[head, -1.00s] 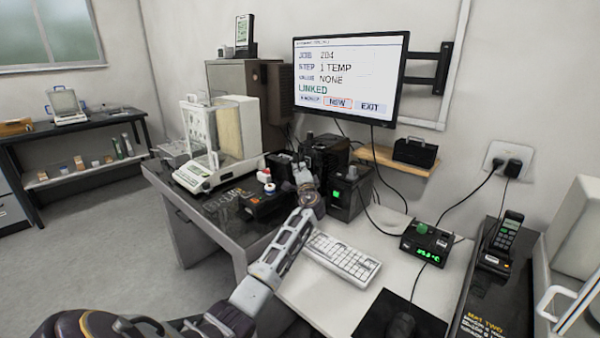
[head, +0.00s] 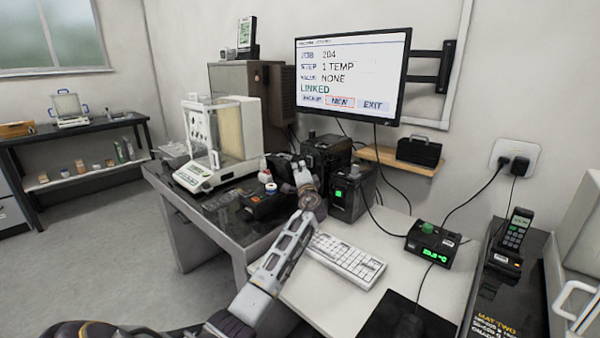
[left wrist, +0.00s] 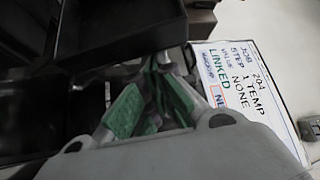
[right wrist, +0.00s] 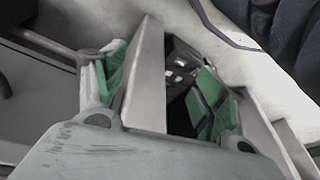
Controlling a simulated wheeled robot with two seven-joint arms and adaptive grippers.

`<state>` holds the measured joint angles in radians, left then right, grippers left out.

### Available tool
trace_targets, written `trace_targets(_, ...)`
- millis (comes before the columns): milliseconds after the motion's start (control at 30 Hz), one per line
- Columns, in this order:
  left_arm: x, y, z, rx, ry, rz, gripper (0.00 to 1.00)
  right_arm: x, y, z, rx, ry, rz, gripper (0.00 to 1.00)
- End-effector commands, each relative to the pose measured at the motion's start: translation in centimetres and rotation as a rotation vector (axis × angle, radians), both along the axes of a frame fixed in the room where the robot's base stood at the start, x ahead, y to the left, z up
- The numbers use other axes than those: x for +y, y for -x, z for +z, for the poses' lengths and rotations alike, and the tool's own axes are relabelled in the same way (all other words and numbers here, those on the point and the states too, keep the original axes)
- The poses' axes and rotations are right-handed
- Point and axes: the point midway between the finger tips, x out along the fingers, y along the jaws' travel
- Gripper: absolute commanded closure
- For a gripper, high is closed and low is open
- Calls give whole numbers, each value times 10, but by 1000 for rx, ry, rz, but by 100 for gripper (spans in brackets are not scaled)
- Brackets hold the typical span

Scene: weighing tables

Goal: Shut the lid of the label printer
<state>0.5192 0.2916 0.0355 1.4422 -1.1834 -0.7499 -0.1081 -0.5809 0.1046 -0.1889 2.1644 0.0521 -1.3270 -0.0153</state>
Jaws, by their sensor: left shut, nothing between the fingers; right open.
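The label printer (head: 349,196) is a black box with a green light, at the back of the desk below the monitor. Dark raised parts (head: 326,152) stand behind it; I cannot tell clearly which part is the lid. My left gripper (head: 301,169) is at the printer's left side, shut and empty; its tips partly blend into the dark shapes. In the left wrist view its green-padded fingers (left wrist: 155,75) are close to a black open-box shape (left wrist: 118,28); contact cannot be told. My right gripper (right wrist: 163,72) is open, seen only in its wrist view.
A white keyboard (head: 345,260) lies in front of the printer. A balance with a glass case (head: 213,150) stands to the left. The monitor (head: 350,75) hangs above.

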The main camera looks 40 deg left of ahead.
Motion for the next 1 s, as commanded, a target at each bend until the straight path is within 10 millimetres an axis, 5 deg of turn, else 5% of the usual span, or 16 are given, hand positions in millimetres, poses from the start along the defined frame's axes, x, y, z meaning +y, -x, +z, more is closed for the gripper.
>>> trace_targets(1000, 1, 14, 0, -137, 11, 0, 100, 21, -7, 9, -136, -105, 5, 29)
